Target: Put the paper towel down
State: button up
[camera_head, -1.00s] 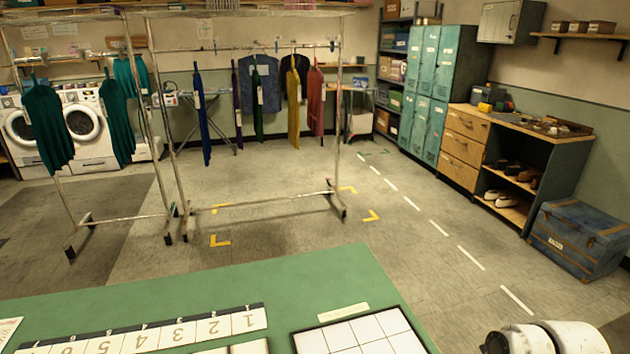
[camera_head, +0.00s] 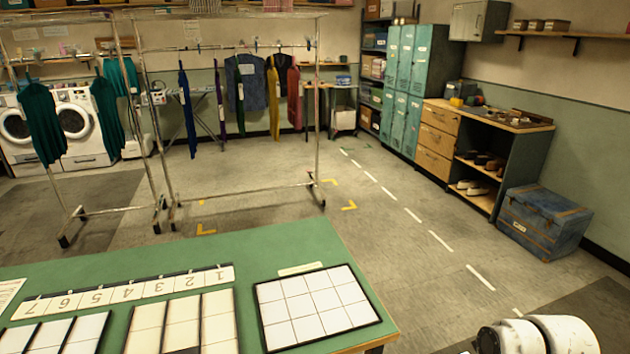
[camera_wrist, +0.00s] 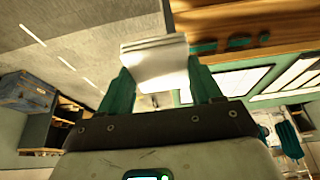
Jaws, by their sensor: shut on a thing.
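The paper towel (camera_wrist: 156,62) appears in the wrist view as a white, flat-edged piece between the two teal fingers of my gripper (camera_wrist: 160,85). My gripper is shut on it. In the wrist view, the wooden edge of the table (camera_wrist: 240,25) is close by. Whether the towel touches anything besides the fingers cannot be told. In the head view my gripper and the towel are out of sight.
In the head view the green table (camera_head: 290,240) carries a gridded white tray (camera_head: 316,307), a numbered strip (camera_head: 125,292) and more white panels. Clothes racks (camera_head: 230,190) stand behind it. A blue trunk (camera_head: 543,222) stands at right. The floor (camera_head: 400,260) between is clear.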

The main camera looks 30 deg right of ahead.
jog(key=shift+a+f, duration=0.1)
jog(key=shift+a, duration=0.1)
jog(key=w+a+f+n, duration=0.1)
jog(key=w+a+f, duration=0.3)
jog(key=a, duration=0.4)
jog(key=w+a+f+n, duration=0.1)
jog(key=w+a+f, duration=0.3)
jog(key=w+a, duration=0.2)
jog(key=w+a+f+n+y, duration=0.1)
jog(key=w+a+f, duration=0.4)
jog(key=a, duration=0.5)
jog(key=shift+a, duration=0.35)
jog(key=shift+d, duration=0.1)
